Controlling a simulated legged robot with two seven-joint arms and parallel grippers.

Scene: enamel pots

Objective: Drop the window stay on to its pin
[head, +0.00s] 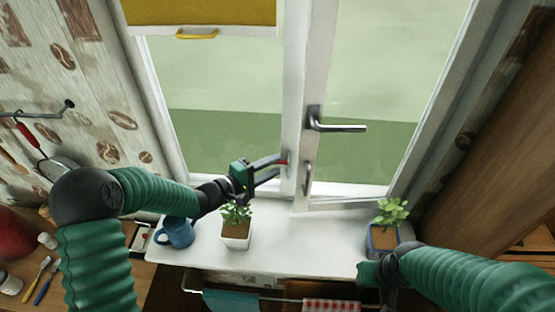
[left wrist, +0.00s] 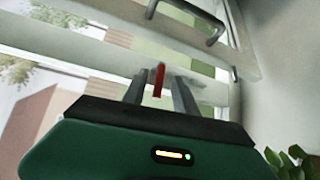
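A small red piece (head: 284,162) shows by the window frame; it may be the grip of the window stay, but the rest of the stay and its pin cannot be made out. My left gripper (head: 282,170) reaches over the sill toward the frame, its two fingers apart. In the left wrist view the red piece (left wrist: 158,80) stands between the fingers (left wrist: 160,90), with a gap visible on each side. My right gripper (head: 368,274) is low at the right, in front of the sill; its fingers cannot be made out.
A plant in a blue pot (head: 383,238) is near my right gripper. The window handle (head: 338,127) projects above. The mid-sill (head: 305,235) is clear.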

